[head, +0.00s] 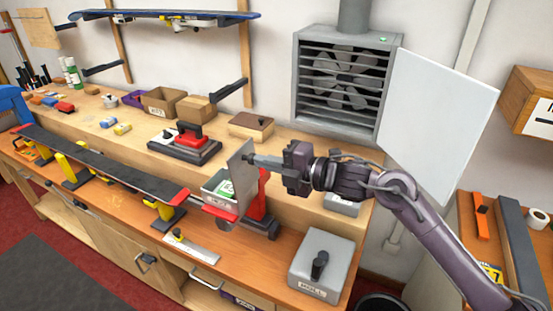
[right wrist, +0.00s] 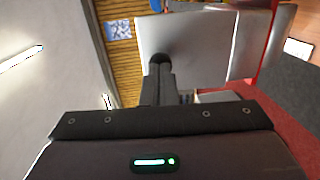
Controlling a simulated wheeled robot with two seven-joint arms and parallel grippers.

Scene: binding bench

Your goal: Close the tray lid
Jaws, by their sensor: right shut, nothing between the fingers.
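The tray (head: 222,203) is a small grey box on the bench, with a green and white item (head: 226,188) inside. Its lid (head: 238,178) is a grey panel with a small dark knob, standing nearly upright, so the tray is open. In the right wrist view the lid (right wrist: 195,40) fills the top middle, with the dark knob (right wrist: 162,57) at my fingertips. My right gripper (head: 254,160) is shut and empty, at the lid's right side close to the knob; I cannot tell whether it touches. My left gripper is not in view.
A red stand (head: 263,190) rises just right of the tray. A long ski or board (head: 95,163) on yellow supports runs to the left. A grey box with a black handle (head: 318,262) stands at the front right. A fan unit (head: 340,80) is on the wall behind.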

